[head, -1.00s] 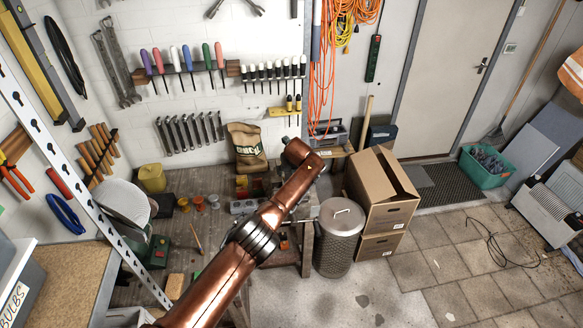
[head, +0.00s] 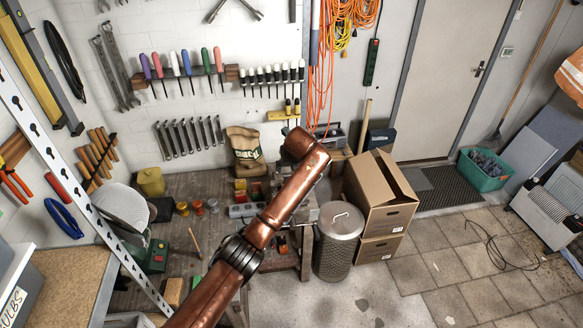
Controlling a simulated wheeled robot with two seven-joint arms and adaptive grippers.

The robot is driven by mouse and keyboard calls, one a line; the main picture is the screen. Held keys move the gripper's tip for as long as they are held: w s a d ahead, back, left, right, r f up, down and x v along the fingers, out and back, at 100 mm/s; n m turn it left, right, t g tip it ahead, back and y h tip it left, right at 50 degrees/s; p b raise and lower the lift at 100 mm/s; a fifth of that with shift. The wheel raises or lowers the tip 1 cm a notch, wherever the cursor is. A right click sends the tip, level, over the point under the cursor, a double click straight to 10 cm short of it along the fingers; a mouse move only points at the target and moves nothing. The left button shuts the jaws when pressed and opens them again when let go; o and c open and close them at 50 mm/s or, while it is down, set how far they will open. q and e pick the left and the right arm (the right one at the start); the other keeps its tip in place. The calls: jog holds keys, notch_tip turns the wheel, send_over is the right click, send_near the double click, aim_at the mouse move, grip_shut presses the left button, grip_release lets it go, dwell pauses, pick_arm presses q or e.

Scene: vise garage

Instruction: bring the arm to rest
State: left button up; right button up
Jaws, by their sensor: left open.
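My left arm (head: 275,220), copper coloured with a dark ringed joint, rises from the bottom edge across the middle of the head view. It bends at a rounded elbow (head: 306,146) in front of the workbench. My left gripper is mostly hidden behind the forearm, so its fingertips do not show clearly. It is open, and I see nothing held. My right gripper is out of view.
The wooden workbench (head: 175,240) behind the arm carries tins, a paper sack (head: 245,152) and a green box. A metal bin (head: 338,240) and cardboard boxes (head: 380,195) stand right of it. Tools hang on the wall.

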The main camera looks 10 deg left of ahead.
pick_arm(q)
jog(key=shift+r, duration=0.1)
dwell(0.5)
jog(key=x, duration=1)
jog(key=shift+w+d+f, duration=0.2)
jog(key=shift+d+f, duration=0.05)
jog(key=shift+f, duration=0.15)
jog(key=shift+w+a+f, duration=0.15)
jog(key=shift+f, duration=0.15)
jog(key=shift+w+a+f, duration=0.15)
jog(key=shift+a, duration=0.1)
jog(key=shift+d, duration=0.15)
